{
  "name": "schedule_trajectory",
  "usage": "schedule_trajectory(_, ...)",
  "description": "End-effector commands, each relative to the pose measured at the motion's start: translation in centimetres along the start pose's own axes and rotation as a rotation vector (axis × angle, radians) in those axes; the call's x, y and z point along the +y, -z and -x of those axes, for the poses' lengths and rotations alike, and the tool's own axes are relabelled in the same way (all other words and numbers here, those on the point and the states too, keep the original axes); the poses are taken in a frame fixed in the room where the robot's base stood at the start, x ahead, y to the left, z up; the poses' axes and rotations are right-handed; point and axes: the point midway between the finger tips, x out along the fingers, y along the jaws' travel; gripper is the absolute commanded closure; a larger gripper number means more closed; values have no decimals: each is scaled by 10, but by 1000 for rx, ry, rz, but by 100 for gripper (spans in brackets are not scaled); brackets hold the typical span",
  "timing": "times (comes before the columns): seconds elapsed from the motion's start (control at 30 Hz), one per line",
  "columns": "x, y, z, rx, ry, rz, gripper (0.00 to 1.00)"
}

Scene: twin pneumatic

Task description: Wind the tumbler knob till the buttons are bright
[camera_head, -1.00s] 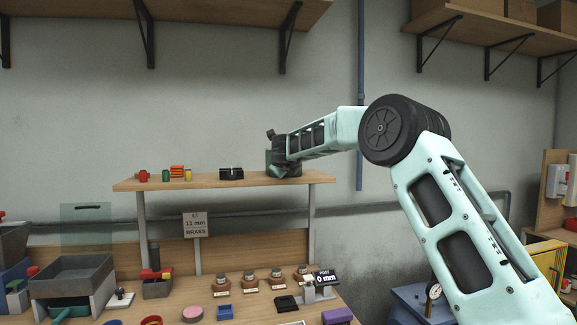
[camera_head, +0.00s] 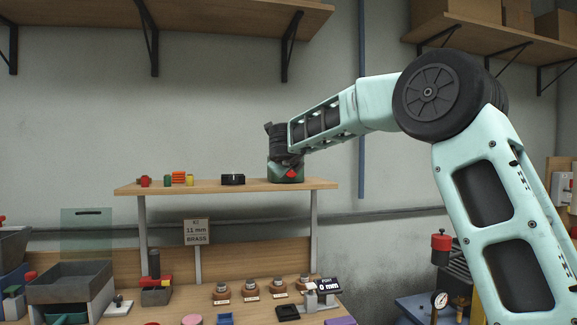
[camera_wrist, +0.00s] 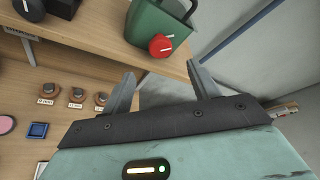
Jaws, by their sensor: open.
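A dark green tumbler box (camera_head: 284,171) stands at the right end of the raised wooden shelf. Its red knob (camera_head: 291,174) is on the side facing me. In the wrist view the green box (camera_wrist: 146,22) is at the top, with the red knob (camera_wrist: 161,46) low on its face. My gripper (camera_wrist: 162,85) is open and empty, its two grey fingers apart. The knob appears beyond the fingertips, between their lines, and not touched. In the head view my dark wrist hides the box's top, and the fingers cannot be made out. The buttons cannot be seen inside the box.
A black round object (camera_head: 232,179) and small coloured pieces (camera_head: 178,178) stand left on the shelf (camera_head: 210,188). Several brown round bases (camera_head: 250,295) sit on the bench below. Bare shelf lies left of the box.

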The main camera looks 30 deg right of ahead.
Motion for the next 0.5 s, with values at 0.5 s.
schedule_trajectory(0.5, 0, 0, 73, 1, 0, 1, 40)
